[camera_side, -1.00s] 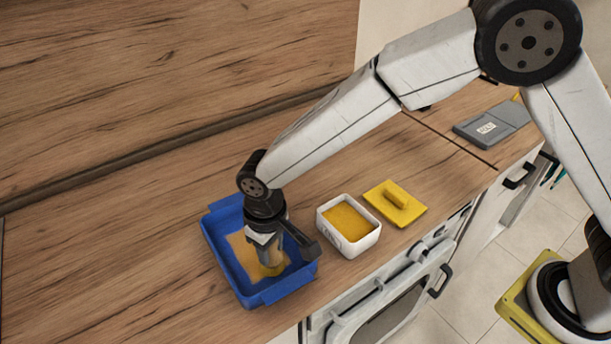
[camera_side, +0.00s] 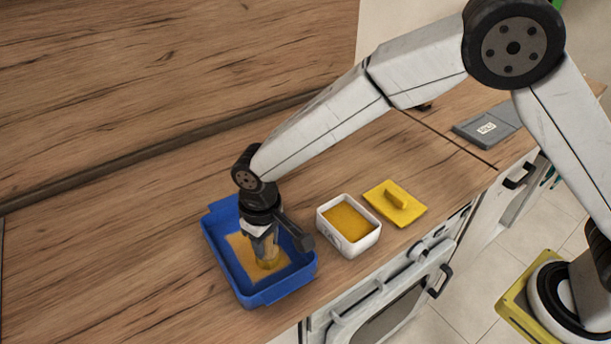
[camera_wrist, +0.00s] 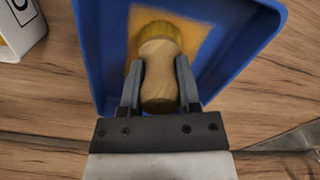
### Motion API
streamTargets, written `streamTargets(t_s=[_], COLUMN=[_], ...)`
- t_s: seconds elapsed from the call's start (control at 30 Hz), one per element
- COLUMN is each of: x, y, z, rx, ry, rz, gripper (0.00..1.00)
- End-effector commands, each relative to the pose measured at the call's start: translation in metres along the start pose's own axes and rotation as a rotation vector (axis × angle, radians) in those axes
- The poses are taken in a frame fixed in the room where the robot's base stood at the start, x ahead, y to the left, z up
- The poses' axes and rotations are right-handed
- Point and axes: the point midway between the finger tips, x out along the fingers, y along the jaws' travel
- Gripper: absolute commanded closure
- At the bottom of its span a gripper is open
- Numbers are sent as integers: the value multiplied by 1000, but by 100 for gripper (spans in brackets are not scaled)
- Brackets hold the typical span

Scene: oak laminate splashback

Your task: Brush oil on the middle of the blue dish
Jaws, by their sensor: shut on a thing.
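The blue dish (camera_side: 226,262) sits on the wooden counter, with a yellow-orange oil patch (camera_side: 239,244) over the middle of its floor. My gripper (camera_side: 262,243) is inside the dish's outline, pointing down. It is shut on a brush with a pale wooden handle (camera_wrist: 158,75) and yellow bristles (camera_wrist: 158,30). The bristles are over the oil patch and appear to touch it. The dish (camera_wrist: 242,25) also shows in the wrist view. A white tub (camera_side: 350,246) holding yellow-orange oil (camera_side: 348,220) stands to the right of the dish.
A yellow lid (camera_side: 407,214) with a handle lies right of the tub. A grey scale (camera_side: 487,128) lies farther back on the right. The counter's front edge, above a white oven (camera_side: 385,300), runs close to the dish. The counter left of the dish is clear.

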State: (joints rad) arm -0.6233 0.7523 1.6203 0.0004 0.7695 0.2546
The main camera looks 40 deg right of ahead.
Motion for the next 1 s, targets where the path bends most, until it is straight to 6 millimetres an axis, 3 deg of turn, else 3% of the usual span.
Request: streamTargets(t_s=[1.0], x=[1], y=[8], z=[-16], rx=[1], ry=[0], rz=[1], gripper=[100])
